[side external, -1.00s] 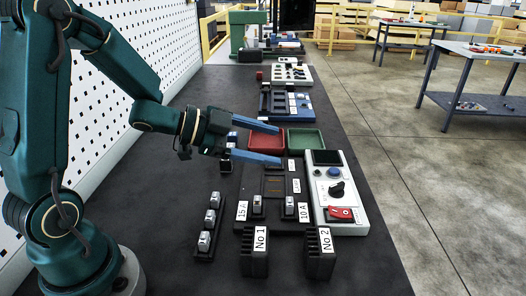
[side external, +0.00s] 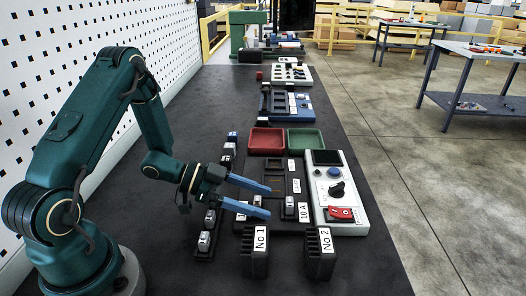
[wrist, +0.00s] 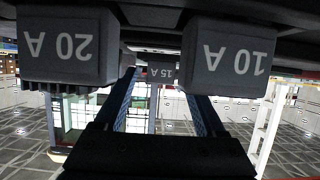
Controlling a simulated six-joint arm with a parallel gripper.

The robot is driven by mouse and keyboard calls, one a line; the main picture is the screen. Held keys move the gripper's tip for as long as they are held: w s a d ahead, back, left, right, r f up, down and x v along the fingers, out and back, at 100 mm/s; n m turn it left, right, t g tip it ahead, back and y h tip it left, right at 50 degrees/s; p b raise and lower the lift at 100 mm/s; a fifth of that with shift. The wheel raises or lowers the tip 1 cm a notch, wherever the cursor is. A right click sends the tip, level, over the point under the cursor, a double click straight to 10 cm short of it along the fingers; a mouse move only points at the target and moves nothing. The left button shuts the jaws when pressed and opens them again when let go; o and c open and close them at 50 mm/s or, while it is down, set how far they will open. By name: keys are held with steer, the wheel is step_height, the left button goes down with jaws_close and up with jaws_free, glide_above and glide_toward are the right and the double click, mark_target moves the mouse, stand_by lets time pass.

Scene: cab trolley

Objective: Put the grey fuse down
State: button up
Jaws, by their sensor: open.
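My gripper (side external: 269,203) is open, its two blue fingers low over the left part of the dark fuse board (side external: 271,168). A pale-topped fuse (side external: 257,200) shows between the fingers, partly hidden; I cannot tell whether they touch it. Another fuse (side external: 290,202) stands upright beside the 10 A label. In the wrist view, upside down, dark grey blocks marked 20 A (wrist: 62,45) and 10 A (wrist: 230,58) are near, with a smaller 15 A block (wrist: 161,72) farther off between the fingers. I cannot tell which fuse is the task's grey one.
A rack with fuses (side external: 205,243) stands left of the board, partly behind my gripper. Black blocks No 1 (side external: 254,262) and No 2 (side external: 320,262) stand in front. A grey switch box (side external: 340,190) is at right. Red (side external: 267,140) and green (side external: 306,140) trays lie behind.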

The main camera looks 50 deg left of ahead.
steer(key=shift+w+d+f, duration=0.15)
steer(key=shift+w+d, duration=0.05)
steer(key=shift+d, duration=0.05)
jaws_close()
